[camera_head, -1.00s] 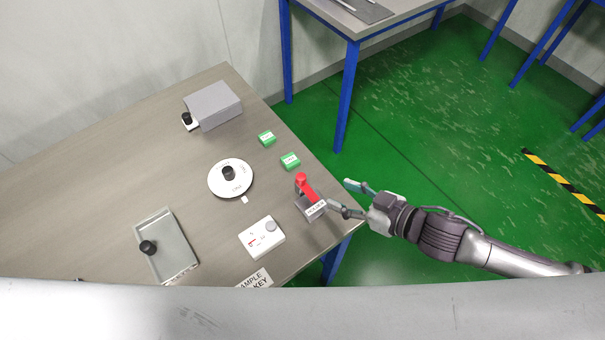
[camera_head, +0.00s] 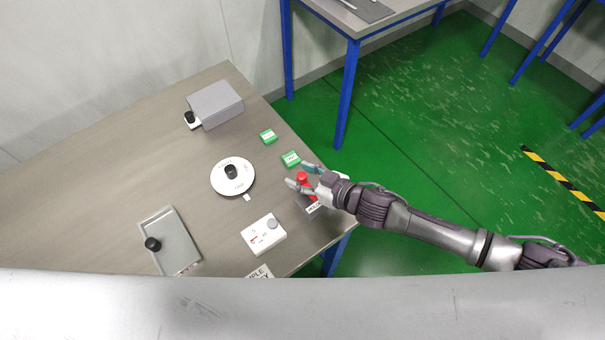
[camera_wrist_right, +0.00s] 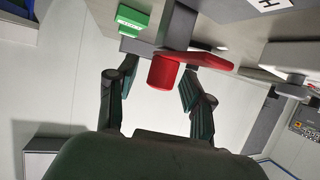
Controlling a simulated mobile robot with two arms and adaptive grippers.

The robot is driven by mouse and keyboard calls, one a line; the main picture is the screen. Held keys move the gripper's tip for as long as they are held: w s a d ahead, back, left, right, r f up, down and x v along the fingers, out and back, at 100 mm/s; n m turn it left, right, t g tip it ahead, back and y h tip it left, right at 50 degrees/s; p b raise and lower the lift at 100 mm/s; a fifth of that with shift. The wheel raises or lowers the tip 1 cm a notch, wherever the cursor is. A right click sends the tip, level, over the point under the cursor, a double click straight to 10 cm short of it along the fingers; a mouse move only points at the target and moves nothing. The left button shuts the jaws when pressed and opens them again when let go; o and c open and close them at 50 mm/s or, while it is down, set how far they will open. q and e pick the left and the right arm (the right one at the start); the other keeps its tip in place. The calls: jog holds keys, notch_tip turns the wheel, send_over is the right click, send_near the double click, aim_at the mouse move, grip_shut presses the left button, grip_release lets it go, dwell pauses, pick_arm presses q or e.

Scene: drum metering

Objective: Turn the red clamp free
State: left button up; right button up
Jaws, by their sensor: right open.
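The red clamp (camera_head: 303,178) stands on a small grey block with a white label near the right edge of the table. In the right wrist view its round red end (camera_wrist_right: 163,72) and flat red lever (camera_wrist_right: 207,60) are close in front of my fingers. My right gripper (camera_head: 297,175) is open, with one fingertip on each side of the red end. A gap shows between the fingers and the red part, so I see no grip. The gripper and wrist hide part of the lever in the head view. My left gripper is not in view.
Two green labelled blocks (camera_head: 291,158) (camera_head: 268,136) lie just beyond the clamp. A white dial disc (camera_head: 246,186) and a white box with a knob (camera_head: 263,243) stand to the left. A grey tray (camera_head: 186,257) and grey box (camera_head: 226,104) are farther off.

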grip_shut()
